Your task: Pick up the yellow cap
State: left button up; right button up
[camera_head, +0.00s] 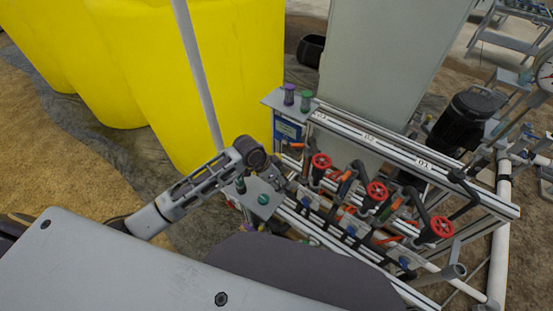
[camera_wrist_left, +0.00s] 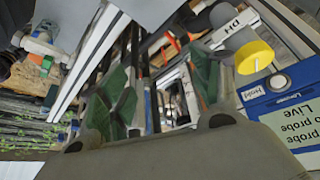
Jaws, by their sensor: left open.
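The yellow cap (camera_wrist_left: 254,57) shows at the upper right of the left wrist view, on the end of a grey cylinder with a white "pH" label, beside a blue meter (camera_wrist_left: 280,88). In the head view I cannot make out the cap; my left wrist may hide it. My left gripper (camera_head: 284,180) hangs over the left end of the skid. In the left wrist view its fingers with green pads (camera_wrist_left: 160,88) are apart, with nothing held between them. The cap lies to the right of both fingers, not between them. My right gripper is not in view.
Purple-capped (camera_head: 289,94) and green-capped (camera_head: 306,99) bottles stand on the shelf behind the gripper. Several red valve wheels (camera_head: 376,191) and black handles line the skid (camera_head: 440,170) to the right. Yellow tanks (camera_head: 235,70) and a slanted grey pole (camera_head: 197,70) stand behind my left arm.

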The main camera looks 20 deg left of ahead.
pick_arm(q)
jog(key=w+a+r+m+g, duration=0.1)
jog(key=w+a+r+m, duration=0.1)
jog(key=w+a+r, duration=0.6)
notch_tip(320, 180, up, 4)
jog(key=shift+w+a+f+m, duration=0.25)
jog(key=shift+a+m, duration=0.05)
jog(key=shift+a, duration=0.65)
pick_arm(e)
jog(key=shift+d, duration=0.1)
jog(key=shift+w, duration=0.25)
pick_arm(q)
jog(key=x, duration=0.8)
jog(key=shift+f, duration=0.3)
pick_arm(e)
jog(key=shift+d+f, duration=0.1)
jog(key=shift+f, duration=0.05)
pick_arm(q)
jog(key=shift+d+f, duration=0.1)
jog(key=shift+d, duration=0.1)
